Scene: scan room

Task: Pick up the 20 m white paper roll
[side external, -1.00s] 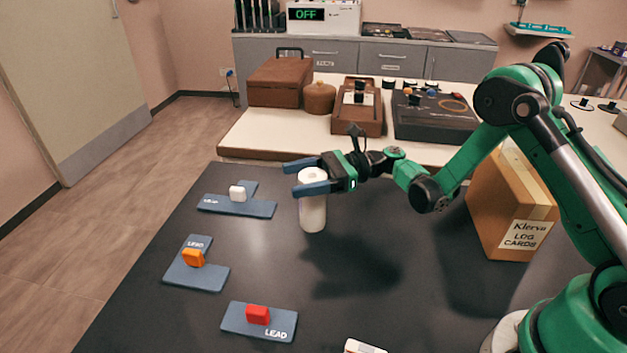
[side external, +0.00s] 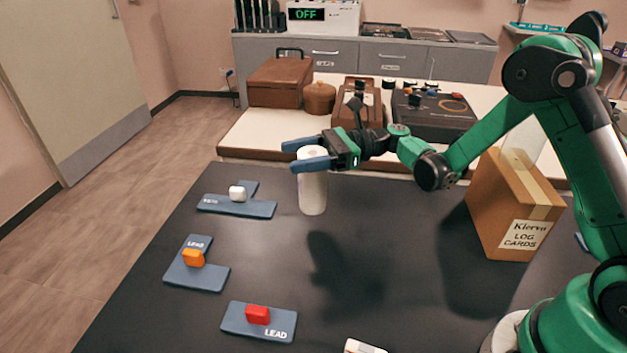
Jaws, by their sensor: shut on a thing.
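The white paper roll (side external: 313,192) is a white upright cylinder in the side external view. My gripper (side external: 308,154) is shut on it near its top, with one blue finger on the near side and the other on the far side. The roll appears raised above the dark table, with a shadow on the table to its right. Part of its upper side is hidden behind the near finger.
A cardboard LOG CARDS box (side external: 505,215) stands at right. Brown cases and a round pot (side external: 319,98) stand on the pale bench behind.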

